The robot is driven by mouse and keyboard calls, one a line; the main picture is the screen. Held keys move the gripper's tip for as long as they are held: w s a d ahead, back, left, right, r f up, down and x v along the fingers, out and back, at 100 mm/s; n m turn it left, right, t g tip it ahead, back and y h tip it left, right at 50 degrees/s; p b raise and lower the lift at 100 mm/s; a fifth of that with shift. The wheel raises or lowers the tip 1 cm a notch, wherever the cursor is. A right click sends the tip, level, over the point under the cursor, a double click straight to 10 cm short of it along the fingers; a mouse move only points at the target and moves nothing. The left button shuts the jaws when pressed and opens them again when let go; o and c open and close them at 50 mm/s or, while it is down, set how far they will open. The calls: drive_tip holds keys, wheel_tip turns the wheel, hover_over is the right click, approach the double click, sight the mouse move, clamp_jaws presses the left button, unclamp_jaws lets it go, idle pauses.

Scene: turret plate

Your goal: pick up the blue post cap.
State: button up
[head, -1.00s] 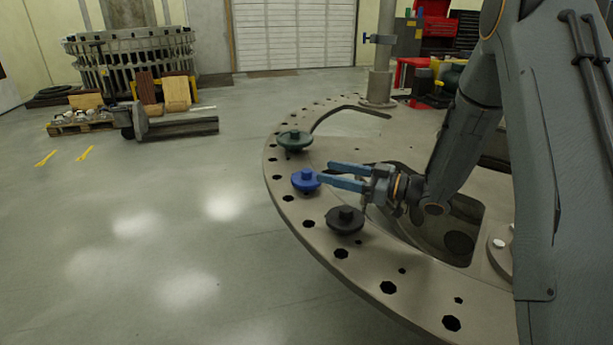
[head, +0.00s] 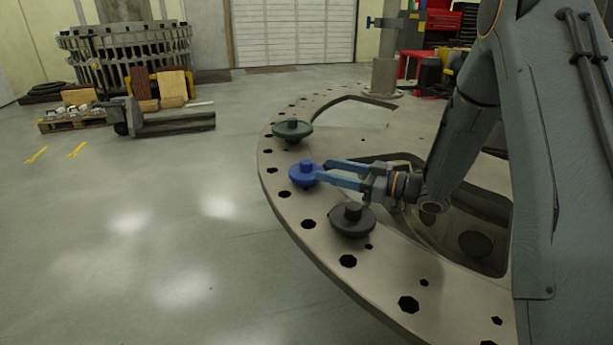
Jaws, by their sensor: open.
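The blue post cap (head: 304,174) is a round disc with a knob on top, sitting on the pierced rim of the turret plate (head: 330,268). My gripper (head: 322,172) comes in from the right with its two blue fingers apart. The fingertips are at the right side of the blue cap, close to its knob. I cannot tell whether they touch it or whether the knob lies between them. The cap's right edge is partly hidden by the fingers.
A green cap (head: 292,131) sits behind the blue one on the rim, and a black cap (head: 352,220) sits in front, close below my gripper. A grey post (head: 386,75) stands at the back. The plate has a large opening under my arm.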

sight(306, 161)
drive_tip(key=x, duration=0.2)
drive_tip(key=p+x, duration=0.1)
drive_tip(key=x, duration=0.4)
drive_tip(key=shift+s+a+r, duration=0.1)
drive_tip(key=shift+a+r, duration=0.15)
drive_tip(key=shift+r, duration=0.05)
clamp_jaws()
